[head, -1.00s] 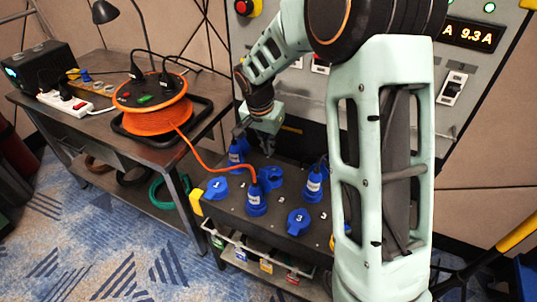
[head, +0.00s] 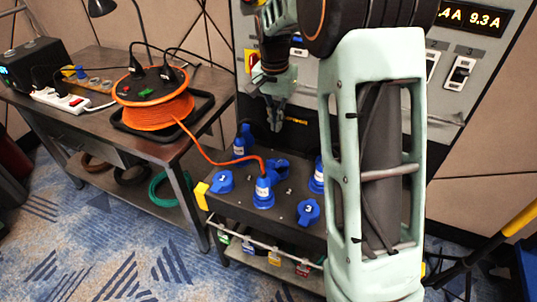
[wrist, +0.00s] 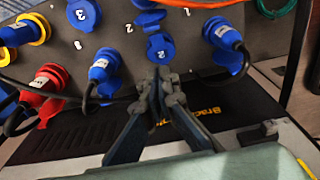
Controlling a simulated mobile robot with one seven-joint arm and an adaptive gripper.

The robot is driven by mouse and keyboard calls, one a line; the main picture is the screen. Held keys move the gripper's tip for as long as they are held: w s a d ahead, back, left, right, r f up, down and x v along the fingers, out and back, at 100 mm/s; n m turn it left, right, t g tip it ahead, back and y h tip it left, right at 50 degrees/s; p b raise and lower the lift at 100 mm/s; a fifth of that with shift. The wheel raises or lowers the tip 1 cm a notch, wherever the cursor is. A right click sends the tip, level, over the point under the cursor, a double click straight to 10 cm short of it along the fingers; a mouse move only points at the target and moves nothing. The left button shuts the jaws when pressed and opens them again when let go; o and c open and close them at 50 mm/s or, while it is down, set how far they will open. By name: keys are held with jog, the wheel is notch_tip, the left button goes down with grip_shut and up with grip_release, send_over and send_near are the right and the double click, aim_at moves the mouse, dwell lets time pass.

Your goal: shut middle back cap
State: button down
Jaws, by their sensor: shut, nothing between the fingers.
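My gripper (head: 275,127) is shut and empty. It hangs behind the dark socket box (head: 237,199) and points down. In the wrist view its closed fingers (wrist: 159,80) are in front of the middle back cap, apart from it in the picture. In the head view the middle back cap (head: 279,168) is partly hidden by the front plug (head: 263,194). I cannot tell whether it lies fully flat. The back left plug (head: 240,146) and back right plug (head: 317,176) stand beside it.
Blue caps 1 (head: 221,181) and 3 (head: 308,212) are on the box's front row. An orange cable runs from a reel (head: 155,105) on the left table to the front plug. A panel with switches (head: 460,73) stands behind. My arm hides the box's right end.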

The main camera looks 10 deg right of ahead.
aim_at(274, 162)
jog(key=f, duration=0.3)
jog(key=f+b, duration=0.1)
jog(key=f, duration=0.6)
jog(key=shift+w+d+f+b, duration=0.3)
jog(key=shift+w+d, duration=0.05)
jog(key=shift+s+a+f, duration=0.15)
jog(key=shift+s+f, duration=0.1)
jog(key=shift+f, duration=0.25)
jog(key=shift+s+a+f, duration=0.15)
jog(key=shift+s+f, duration=0.05)
jog(key=shift+f, duration=0.25)
jog(key=shift+s+a+f, duration=0.15)
jog(key=shift+s+f, duration=0.05)
jog(key=shift+f, duration=0.25)
jog(key=shift+s+a+f+b, duration=0.3)
jog(key=shift+s+f+b, duration=0.05)
jog(key=shift+f+b, duration=0.2)
jog(key=shift+r, duration=0.2)
